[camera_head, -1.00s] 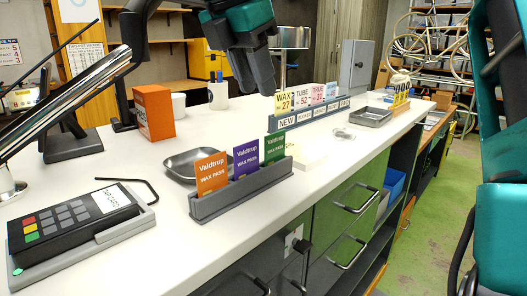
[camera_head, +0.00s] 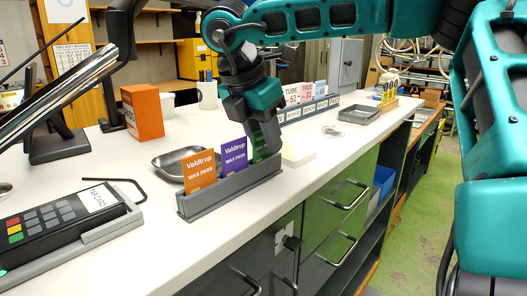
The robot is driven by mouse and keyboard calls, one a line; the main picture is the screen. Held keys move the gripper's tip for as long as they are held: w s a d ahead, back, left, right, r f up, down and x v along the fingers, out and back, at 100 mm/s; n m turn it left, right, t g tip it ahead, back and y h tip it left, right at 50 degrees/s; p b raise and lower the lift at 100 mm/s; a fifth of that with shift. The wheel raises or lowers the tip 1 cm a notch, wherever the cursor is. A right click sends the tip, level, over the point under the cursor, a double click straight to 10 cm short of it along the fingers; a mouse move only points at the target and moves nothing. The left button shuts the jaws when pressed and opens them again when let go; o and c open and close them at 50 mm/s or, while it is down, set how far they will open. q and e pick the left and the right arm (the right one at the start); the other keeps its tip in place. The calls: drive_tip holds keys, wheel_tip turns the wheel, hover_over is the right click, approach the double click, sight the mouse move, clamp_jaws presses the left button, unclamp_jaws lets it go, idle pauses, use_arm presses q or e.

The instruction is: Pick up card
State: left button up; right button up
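Three wax pass cards stand in a row in a grey card holder (camera_head: 235,192) on the white counter. They are an orange card (camera_head: 200,172), a purple card (camera_head: 234,157) and a green card (camera_head: 259,148). My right gripper (camera_head: 268,136) reaches down from above at the green card, its dark fingers overlapping the card's upper right part. The green card is still in its slot and partly hidden. I cannot tell whether the fingers are closed on it. My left gripper is not in view.
A card terminal (camera_head: 60,222) sits at the front left. A grey metal dish (camera_head: 172,164) lies behind the holder, with an orange box (camera_head: 143,112) farther back. A price-sign rack (camera_head: 310,108) stands behind my gripper. Drawers with handles are below the counter's edge.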

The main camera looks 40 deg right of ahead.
drive_tip(key=shift+c, duration=0.4)
clamp_jaws()
drive_tip(key=shift+r, duration=0.15)
